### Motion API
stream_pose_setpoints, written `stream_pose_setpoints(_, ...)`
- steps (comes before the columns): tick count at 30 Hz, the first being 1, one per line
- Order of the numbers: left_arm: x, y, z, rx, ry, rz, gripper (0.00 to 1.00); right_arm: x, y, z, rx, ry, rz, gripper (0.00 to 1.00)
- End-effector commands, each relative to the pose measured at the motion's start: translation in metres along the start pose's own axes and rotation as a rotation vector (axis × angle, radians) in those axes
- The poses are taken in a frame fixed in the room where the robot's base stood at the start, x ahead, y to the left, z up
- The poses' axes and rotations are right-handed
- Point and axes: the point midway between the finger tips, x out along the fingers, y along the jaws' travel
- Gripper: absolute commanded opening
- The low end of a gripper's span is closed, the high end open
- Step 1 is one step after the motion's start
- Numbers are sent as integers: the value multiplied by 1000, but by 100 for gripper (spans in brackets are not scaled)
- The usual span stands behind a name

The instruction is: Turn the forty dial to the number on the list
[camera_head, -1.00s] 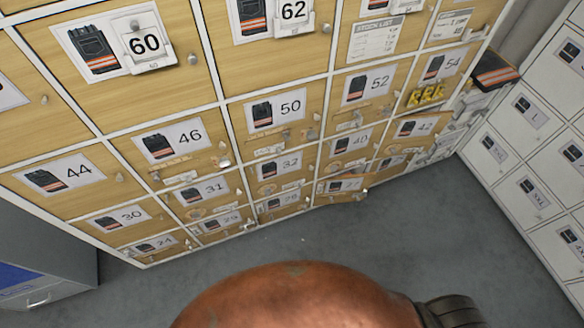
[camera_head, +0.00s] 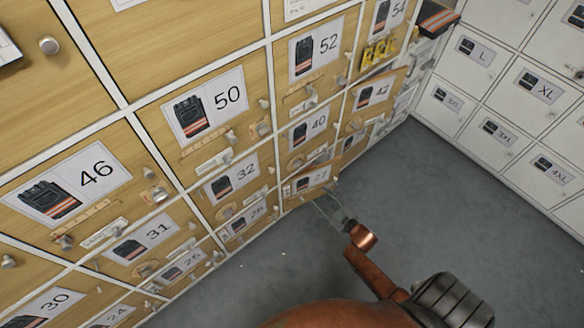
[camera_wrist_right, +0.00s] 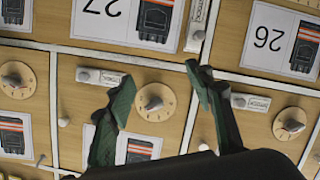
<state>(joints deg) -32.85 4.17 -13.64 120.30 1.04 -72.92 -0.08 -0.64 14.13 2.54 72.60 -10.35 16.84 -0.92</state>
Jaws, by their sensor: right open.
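The door marked 40 (camera_head: 312,127) is in the wooden locker wall, with its small round dial (camera_head: 297,161) below the label. The right wrist view is upside down. There, a cream dial (camera_wrist_right: 155,101) with a dark knob, which fits the forty dial by its place beside 27, shows between my fingers; its setting is too small to read. My right gripper (camera_head: 326,198) is open and empty, before the lower doors; its fingers also show spread in the wrist view (camera_wrist_right: 160,76). My left gripper is out of view.
Neighbouring doors carry knobs, latches and dials, as on door 32 (camera_head: 232,177). White lockers (camera_head: 500,100) stand at the right. The grey floor (camera_head: 440,190) between is clear.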

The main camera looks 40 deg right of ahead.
Motion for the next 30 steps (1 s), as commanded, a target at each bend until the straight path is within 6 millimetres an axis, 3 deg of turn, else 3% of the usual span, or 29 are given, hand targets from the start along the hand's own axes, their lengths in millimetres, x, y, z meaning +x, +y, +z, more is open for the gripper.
stream_pose_setpoints(1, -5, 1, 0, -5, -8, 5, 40, 14, 5, -8, -23, 55, 10, 49)
stream_pose_setpoints(6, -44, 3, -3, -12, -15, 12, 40, 35, 27, -62, -76, 210, 43, 49)
stream_pose_setpoints(11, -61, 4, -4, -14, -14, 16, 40, 41, 36, -86, -98, 271, 55, 49)
stream_pose_setpoints(14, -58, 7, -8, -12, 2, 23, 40, 47, 37, -92, -101, 280, 57, 49)
stream_pose_setpoints(24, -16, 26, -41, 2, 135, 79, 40, 93, 38, -102, -99, 276, 56, 49)
stream_pose_setpoints(30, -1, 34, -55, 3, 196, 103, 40, 110, 40, -108, -99, 276, 56, 49)
